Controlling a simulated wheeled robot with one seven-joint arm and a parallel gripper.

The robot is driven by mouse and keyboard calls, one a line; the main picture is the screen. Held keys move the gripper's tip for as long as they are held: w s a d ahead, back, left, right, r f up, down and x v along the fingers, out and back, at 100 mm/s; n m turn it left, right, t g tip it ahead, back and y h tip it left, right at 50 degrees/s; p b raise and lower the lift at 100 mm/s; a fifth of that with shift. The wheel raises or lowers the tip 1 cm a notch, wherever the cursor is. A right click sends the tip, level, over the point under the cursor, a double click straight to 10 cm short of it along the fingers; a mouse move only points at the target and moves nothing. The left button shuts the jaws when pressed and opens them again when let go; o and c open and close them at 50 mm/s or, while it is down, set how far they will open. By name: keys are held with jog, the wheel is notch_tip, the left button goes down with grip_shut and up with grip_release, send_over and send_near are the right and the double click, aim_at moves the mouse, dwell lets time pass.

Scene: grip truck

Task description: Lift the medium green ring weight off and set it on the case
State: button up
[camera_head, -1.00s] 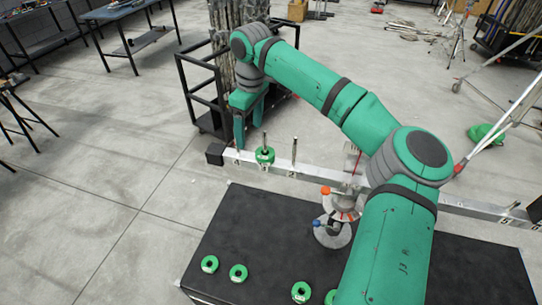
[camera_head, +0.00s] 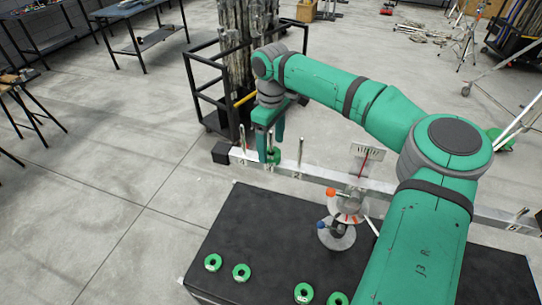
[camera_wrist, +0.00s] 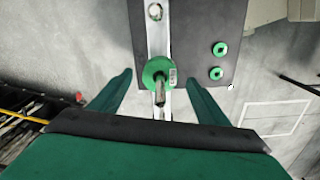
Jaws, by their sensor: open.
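A green ring weight (camera_wrist: 148,72) with a pale label sits around an upright metal peg on the pale beam (camera_head: 350,190). In the wrist view it lies between the fingertips of my gripper (camera_wrist: 159,78), with a gap on both sides. In the head view my gripper (camera_head: 270,152) points down over that peg, and its fingers hide much of the ring. My gripper is open and holds nothing. The black case (camera_head: 235,225) stands in front of the beam, with several smaller green rings (camera_head: 241,272) along its near left edge.
A bare peg (camera_head: 300,153) stands just right of the ring's peg. A balance-like device (camera_head: 337,236) with grey discs and an orange knob stands near the case's far edge. A black trolley (camera_head: 205,95) is behind the gripper. The case's left middle is clear.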

aim_at(271, 151)
jog(key=shift+f, duration=1.55)
jog(key=c, duration=1.4)
jog(key=shift+o, duration=0.2)
jog(key=shift+r, duration=0.1)
notch_tip(271, 151, up, 32)
jog(key=shift+f, duration=0.25)
dwell(0.4)
